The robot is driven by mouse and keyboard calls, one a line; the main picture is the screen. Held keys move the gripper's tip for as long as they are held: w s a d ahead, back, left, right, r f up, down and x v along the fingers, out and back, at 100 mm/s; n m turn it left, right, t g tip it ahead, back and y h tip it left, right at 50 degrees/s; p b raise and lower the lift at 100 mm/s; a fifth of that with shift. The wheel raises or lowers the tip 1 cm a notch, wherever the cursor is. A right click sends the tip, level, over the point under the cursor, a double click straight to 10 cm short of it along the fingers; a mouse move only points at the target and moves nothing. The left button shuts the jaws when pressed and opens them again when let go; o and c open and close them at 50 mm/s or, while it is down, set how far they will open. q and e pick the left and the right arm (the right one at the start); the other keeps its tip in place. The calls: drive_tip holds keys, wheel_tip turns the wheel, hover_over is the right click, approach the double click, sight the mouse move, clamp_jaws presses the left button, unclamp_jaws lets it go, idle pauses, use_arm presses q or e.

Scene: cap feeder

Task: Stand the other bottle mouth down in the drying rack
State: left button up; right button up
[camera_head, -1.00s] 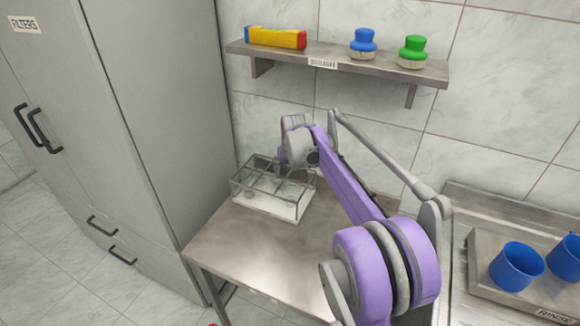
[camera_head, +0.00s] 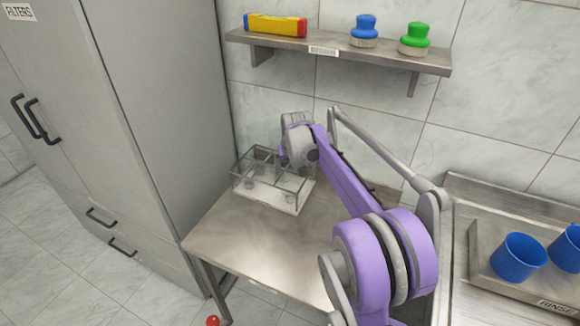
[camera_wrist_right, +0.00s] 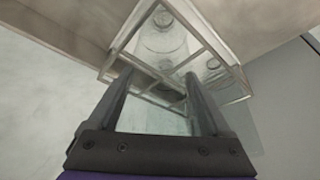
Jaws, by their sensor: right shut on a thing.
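The drying rack (camera_head: 296,196) is an open frame with compartments and a pale base. It stands at the back of the steel table, and its bars (camera_wrist_right: 228,62) show in the right wrist view. My right gripper (camera_wrist_right: 157,78) is shut on a clear bottle (camera_wrist_right: 154,118) at the rack's bars. The bottle is see-through, and I cannot tell how far into a compartment it reaches. Another clear bottle (camera_wrist_right: 162,42) shows inside the rack beyond the fingers. In the head view my right wrist hides the jaws and the held bottle. My left gripper is not in view.
The steel table (camera_head: 250,245) is bare in front of the rack. A grey cabinet (camera_head: 165,130) stands close on the left. A rinse tray (camera_head: 505,288) with blue cups is at right.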

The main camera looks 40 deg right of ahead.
drive_tip(key=shift+f, duration=0.1)
drive_tip(key=o, duration=1.1)
drive_tip(key=v, duration=1)
drive_tip(key=shift+s+a+r+p, duration=0.1)
drive_tip(key=shift+s+r+p, duration=0.05)
drive_tip(key=shift+r+p, duration=0.2)
drive_tip(key=s+a+f+n+p, duration=0.25)
drive_tip(key=s+a, duration=0.75)
drive_tip(key=a, duration=0.5)
drive_tip(key=s+a+f+n, duration=0.1)
drive_tip(key=s+a+f, duration=0.2)
drive_tip(key=s, duration=0.1)
drive_tip(key=s+a+f+t+y, duration=0.1)
drive_tip(key=s+a+f, duration=0.2)
drive_tip(key=s, duration=0.2)
drive_tip(key=s+a+f+n+y, duration=0.1)
drive_tip(key=s+a+f, duration=0.2)
drive_tip(key=s, duration=0.2)
drive_tip(key=shift+s+a+n, duration=0.1)
drive_tip(key=shift+a+n, duration=0.1)
drive_tip(key=shift+n, duration=0.15)
